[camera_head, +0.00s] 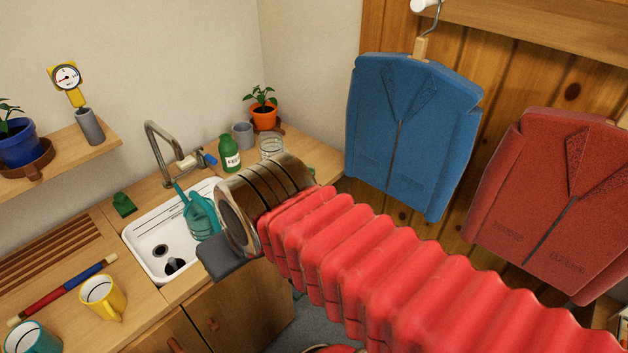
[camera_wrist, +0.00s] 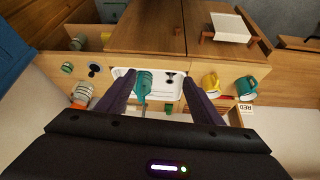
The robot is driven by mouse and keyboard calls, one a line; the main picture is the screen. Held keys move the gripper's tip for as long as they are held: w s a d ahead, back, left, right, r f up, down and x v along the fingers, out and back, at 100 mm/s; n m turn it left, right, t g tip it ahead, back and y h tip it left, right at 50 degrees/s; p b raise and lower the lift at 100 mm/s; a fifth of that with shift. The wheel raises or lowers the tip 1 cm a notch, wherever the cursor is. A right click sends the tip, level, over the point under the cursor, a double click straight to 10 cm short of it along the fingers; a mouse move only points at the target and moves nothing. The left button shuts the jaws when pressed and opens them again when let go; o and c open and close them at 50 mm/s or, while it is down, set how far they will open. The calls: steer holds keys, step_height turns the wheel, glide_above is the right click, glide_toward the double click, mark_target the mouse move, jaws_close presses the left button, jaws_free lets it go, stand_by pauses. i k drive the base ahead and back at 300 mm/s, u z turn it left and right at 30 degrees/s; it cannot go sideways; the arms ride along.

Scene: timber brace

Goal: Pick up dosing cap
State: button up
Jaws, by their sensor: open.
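I cannot pick out a dosing cap for certain. A green bottle (camera_head: 229,153) with a white label stands on the counter behind the sink; its green top shows in the wrist view (camera_wrist: 66,67). A small green object (camera_head: 123,205) lies on the counter left of the sink, too small to name. My gripper (camera_wrist: 158,74) is open and empty, its two dark fingers spread above the sink. A teal watering can (camera_wrist: 143,82) shows between the fingers, below them. In the head view my red arm hides part of the counter and most of the gripper.
The white sink (camera_head: 150,240) has a tall tap (camera_head: 160,150). A glass jar (camera_head: 271,148), a grey cup (camera_head: 243,134) and an orange plant pot (camera_head: 264,117) crowd the back corner. Yellow (camera_head: 103,298) and teal (camera_head: 33,338) mugs stand front left. Blue (camera_head: 405,130) and red jackets (camera_head: 560,190) hang right.

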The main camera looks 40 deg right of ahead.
mark_target(312, 169)
steer(key=k, duration=0.85)
steer(key=z, duration=0.75)
steer(key=i, duration=1.3)
steer(key=u, duration=1)
